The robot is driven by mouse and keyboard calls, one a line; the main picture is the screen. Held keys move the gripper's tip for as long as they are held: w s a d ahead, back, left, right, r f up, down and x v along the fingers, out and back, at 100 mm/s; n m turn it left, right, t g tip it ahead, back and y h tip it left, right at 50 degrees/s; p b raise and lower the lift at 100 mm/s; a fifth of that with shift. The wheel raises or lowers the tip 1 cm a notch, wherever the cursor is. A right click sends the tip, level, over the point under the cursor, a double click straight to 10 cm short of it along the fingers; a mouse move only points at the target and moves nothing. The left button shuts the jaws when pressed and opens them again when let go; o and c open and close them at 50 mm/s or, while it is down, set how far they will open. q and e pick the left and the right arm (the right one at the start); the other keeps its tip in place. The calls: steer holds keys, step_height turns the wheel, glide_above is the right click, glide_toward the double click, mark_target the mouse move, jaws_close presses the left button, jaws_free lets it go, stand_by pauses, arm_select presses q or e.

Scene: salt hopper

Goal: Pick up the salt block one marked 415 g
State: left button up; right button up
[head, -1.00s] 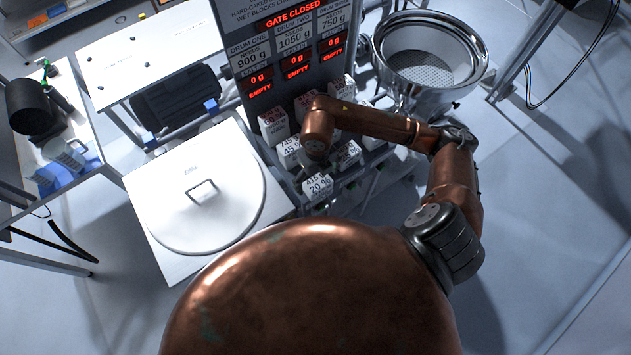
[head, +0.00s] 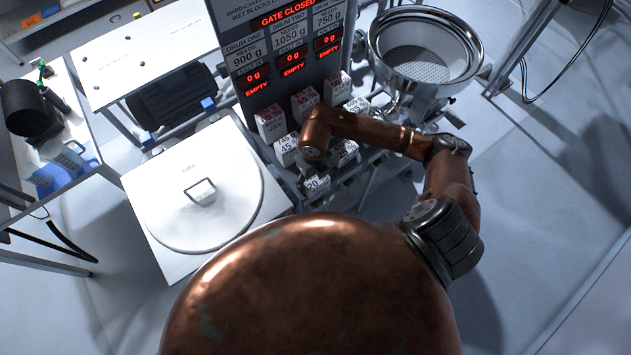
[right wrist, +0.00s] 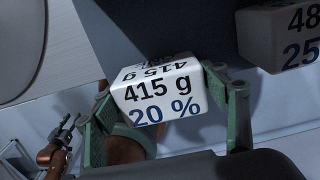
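The salt block marked 415 g and 20 % (right wrist: 160,98) is white with black and blue print and fills the middle of the right wrist view.
Other marked blocks stand close behind, such as one with 45 % (head: 287,148) and one at upper right in the wrist view (right wrist: 288,38). A round white lid (head: 203,200) lies left, and a steel hopper (head: 425,60) stands behind right.

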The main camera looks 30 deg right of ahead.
steer(key=c, duration=1)
steer(key=shift+r, duration=0.1)
steer(key=shift+c, duration=0.2)
